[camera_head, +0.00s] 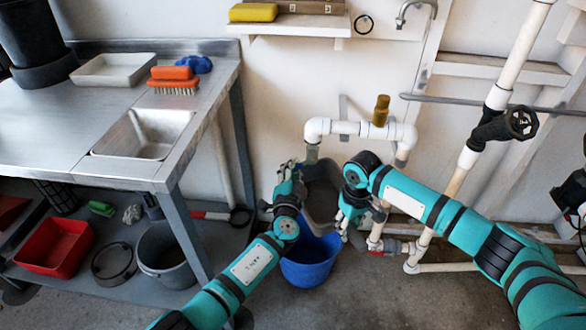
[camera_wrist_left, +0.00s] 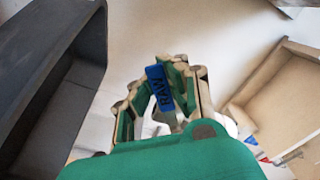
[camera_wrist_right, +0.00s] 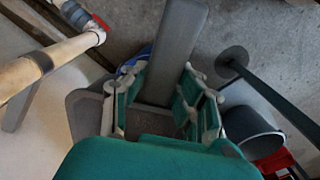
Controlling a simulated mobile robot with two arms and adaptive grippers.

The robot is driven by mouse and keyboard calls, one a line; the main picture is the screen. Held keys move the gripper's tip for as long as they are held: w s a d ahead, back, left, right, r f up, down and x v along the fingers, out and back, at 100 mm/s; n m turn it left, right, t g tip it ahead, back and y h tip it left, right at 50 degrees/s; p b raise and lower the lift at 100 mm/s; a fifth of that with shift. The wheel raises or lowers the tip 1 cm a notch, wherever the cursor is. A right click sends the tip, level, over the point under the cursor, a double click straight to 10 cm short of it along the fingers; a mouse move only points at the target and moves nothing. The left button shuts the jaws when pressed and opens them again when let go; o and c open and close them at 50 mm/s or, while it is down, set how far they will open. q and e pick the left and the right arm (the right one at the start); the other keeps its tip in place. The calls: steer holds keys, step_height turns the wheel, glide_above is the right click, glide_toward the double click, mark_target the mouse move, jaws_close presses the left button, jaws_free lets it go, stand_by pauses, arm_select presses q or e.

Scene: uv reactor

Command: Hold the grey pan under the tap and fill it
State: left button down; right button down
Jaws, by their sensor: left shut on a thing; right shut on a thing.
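The grey pan (camera_head: 322,190) hangs tilted between my grippers, below the white pipe and its grey downward outlet (camera_head: 312,152). My right gripper (camera_head: 346,207) is shut on the pan's wall; the right wrist view shows this wall (camera_wrist_right: 172,45) between the fingers. My left gripper (camera_head: 290,172) is beside the pan, shut on a blue tag-like piece with lettering (camera_wrist_left: 158,88). In the left wrist view the pan (camera_wrist_left: 60,60) is at the left, apart from those fingers. What the blue piece is fixed to is hidden. No water shows in the visible part of the pan.
A blue bucket (camera_head: 310,265) stands on the floor below the pan. A yellow-brown handle (camera_head: 381,110) tops the white pipe. A metal bench (camera_head: 200,130) with a basin is at left; a red tub (camera_head: 55,248) and grey bucket (camera_head: 165,262) sit beneath. Pipes stand at right.

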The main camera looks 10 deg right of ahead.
arm_select(q)
steer(key=shift+s+f, duration=0.15)
steer(key=shift+f, duration=0.3)
steer(key=c, duration=1.5)
jaws_free()
steer(key=shift+s+a+r, duration=0.1)
steer(key=shift+r, duration=0.1)
steer(key=shift+o, duration=1.2)
steer(key=shift+r, duration=0.15)
steer(key=v, duration=1.1)
steer(key=shift+s, duration=0.35)
steer(key=shift+a, duration=0.15)
